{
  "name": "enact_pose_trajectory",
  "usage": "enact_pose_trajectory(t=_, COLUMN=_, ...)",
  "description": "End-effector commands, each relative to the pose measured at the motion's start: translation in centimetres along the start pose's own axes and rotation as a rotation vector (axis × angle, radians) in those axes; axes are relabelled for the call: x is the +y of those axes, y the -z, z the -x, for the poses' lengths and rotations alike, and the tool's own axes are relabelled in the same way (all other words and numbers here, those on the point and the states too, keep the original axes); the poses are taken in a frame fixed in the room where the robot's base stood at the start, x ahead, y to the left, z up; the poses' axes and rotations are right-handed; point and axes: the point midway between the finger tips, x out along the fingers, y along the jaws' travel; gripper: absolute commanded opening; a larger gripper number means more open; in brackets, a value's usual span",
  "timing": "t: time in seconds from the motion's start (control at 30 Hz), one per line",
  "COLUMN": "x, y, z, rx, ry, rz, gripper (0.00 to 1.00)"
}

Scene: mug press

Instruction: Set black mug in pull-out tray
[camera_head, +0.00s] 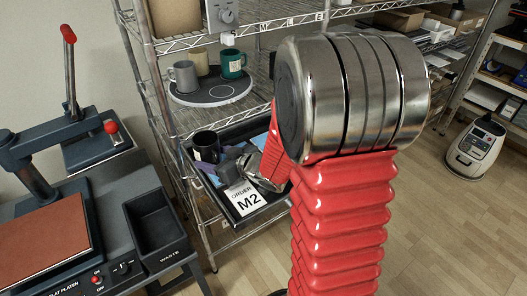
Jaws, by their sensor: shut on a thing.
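The black mug (206,147) is at the left side of the pull-out tray (277,209), its open top facing up. My gripper (229,164) reaches into the tray from the right and is shut on the mug's right side. The fingertips are small in view and partly overlap the mug. Whether the mug's base touches the tray floor cannot be told. My red-sleeved arm and its large metal joint hide the tray's right part.
A white card reading "ORDER M2" (244,200) lies at the tray's front. On the shelf above, a round board (212,95) holds a grey mug (184,77), a beige mug (201,62) and a green mug (232,64). A press (45,165) and waste bin (155,222) stand left.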

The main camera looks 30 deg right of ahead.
Motion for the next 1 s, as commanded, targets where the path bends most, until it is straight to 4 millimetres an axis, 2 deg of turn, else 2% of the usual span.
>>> enact_pose_trajectory(t=0.43, x=0.4, y=0.0, z=0.2, rx=0.002, ry=-0.006, rz=-0.002, gripper=0.28)
enact_pose_trajectory(t=0.57, x=1.3, y=0.1, z=0.5, rx=0.002, ry=-0.010, rz=-0.004, gripper=0.28)
enact_pose_trajectory(t=0.77, x=4.8, y=0.1, z=2.0, rx=0.002, ry=-0.016, rz=-0.004, gripper=0.28)
enact_pose_trajectory(t=1.0, x=10.3, y=-0.6, z=5.3, rx=0.001, ry=-0.019, rz=-0.006, gripper=0.28)
